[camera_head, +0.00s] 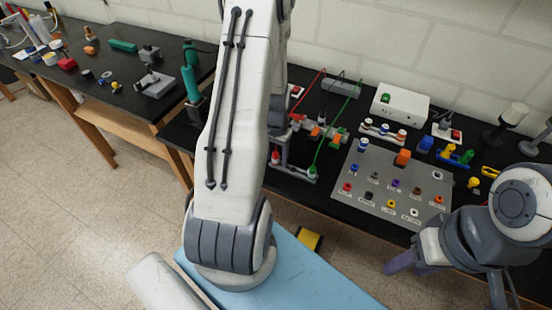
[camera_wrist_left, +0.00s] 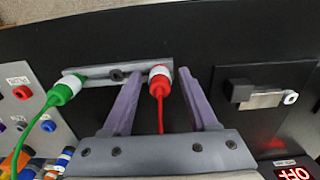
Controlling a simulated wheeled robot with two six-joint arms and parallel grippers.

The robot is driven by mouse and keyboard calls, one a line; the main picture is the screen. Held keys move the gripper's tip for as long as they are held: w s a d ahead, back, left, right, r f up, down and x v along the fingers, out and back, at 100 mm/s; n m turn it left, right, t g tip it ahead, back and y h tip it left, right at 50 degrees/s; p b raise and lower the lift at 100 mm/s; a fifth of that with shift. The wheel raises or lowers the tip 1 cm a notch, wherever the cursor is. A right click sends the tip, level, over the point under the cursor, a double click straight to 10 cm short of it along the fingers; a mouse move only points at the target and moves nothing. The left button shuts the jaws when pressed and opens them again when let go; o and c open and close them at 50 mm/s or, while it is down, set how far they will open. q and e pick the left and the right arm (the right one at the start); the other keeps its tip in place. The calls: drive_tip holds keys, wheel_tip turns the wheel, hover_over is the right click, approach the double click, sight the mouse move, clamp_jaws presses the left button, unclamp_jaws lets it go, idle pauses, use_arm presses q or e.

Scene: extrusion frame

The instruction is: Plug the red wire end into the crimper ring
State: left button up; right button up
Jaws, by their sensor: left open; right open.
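The red wire end (camera_wrist_left: 159,82) is a red plug with a white collar in the left wrist view. It stands at one end of a grey holder bar (camera_wrist_left: 101,76), with its red wire running down the picture. My left gripper (camera_wrist_left: 166,85) is open, with one purple finger on each side of the red plug; contact cannot be told. A dark block with a silver barrel and small pale ring, apparently the crimper ring (camera_wrist_left: 290,97), lies to the right. In the head view the red plug (camera_head: 275,157) shows beside my left arm, which hides the crimper. My right gripper (camera_head: 402,263) is open and empty, low right.
The green wire end (camera_wrist_left: 65,91) sits at the holder's other end. A grey panel (camera_head: 378,205) with coloured sockets lies to the right of the holder in the head view. A white box (camera_head: 400,104) stands behind. The black bench is clear between holder and crimper.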

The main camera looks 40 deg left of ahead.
sight(275, 154)
idle(0.8)
use_arm(q)
clamp_jaws()
drive_tip(key=shift+r, duration=0.1)
idle(1.4)
drive_tip(key=shift+r+p, duration=2.6)
drive_tip(key=shift+r, duration=0.35)
drive_tip(key=shift+s+f, duration=0.1)
